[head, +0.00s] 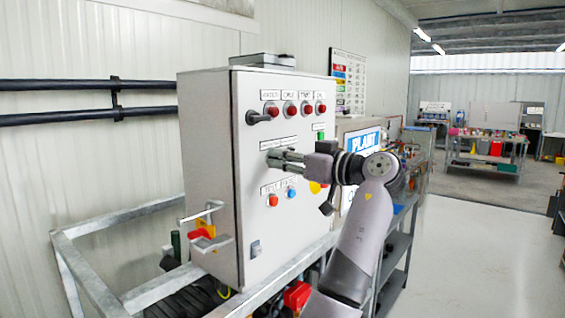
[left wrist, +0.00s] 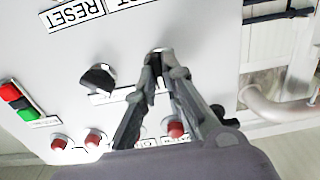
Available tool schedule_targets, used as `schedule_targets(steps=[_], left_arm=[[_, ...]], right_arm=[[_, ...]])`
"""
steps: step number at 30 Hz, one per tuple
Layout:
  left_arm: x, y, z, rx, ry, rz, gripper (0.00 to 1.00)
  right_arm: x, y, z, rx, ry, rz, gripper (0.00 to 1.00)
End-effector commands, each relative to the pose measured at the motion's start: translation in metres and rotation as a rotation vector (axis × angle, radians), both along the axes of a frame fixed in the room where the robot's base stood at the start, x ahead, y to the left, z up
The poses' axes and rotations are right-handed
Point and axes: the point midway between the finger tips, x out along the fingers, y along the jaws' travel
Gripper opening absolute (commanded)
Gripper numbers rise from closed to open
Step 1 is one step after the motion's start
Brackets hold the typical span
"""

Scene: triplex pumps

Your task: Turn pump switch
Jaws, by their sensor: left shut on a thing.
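The pump control box (head: 205,130) is a grey cabinet with a white front panel of lamps, buttons and switches. My left gripper (head: 272,158) reaches its panel at mid height. In the left wrist view, my left gripper (left wrist: 160,68) has its fingertips closed together around a small switch (left wrist: 158,51) on the panel. The fingers cover most of this switch, so its angle cannot be told. A second black rotary knob (left wrist: 98,78) sits beside the fingers, apart from them. My right gripper is in neither view.
A blue button (head: 291,193) sits below my gripper. A red-yellow switch handle (head: 203,230) sticks out from the left side. A metal frame (head: 110,222) surrounds the box. Open floor (head: 470,250) lies right.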

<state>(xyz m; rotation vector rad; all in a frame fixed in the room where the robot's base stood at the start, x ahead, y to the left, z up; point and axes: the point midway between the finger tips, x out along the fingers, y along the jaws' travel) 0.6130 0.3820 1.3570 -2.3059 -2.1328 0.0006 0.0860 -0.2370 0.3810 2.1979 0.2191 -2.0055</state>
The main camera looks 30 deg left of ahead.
Motion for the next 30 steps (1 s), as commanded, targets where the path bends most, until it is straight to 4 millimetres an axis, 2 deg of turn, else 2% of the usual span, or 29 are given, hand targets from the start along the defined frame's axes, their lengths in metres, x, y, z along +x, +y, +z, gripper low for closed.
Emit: schedule_targets(steps=[9,10,19,30], left_arm=[[0.0001,0.0001,0.0001,-0.001,-0.002,-0.001,0.00],[0.0001,0.0001,0.0001,-0.001,-0.001,-0.001,0.10],[0.0001,0.0001,0.0001,0.000,-0.001,-0.001,0.29],[0.0000,-0.0062,0.0000,0.000,0.000,-0.002,0.29]], right_arm=[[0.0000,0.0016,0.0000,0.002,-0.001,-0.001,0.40],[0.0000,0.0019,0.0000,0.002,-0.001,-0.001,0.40],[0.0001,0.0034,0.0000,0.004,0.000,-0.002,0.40],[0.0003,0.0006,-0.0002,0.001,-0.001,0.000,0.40]])
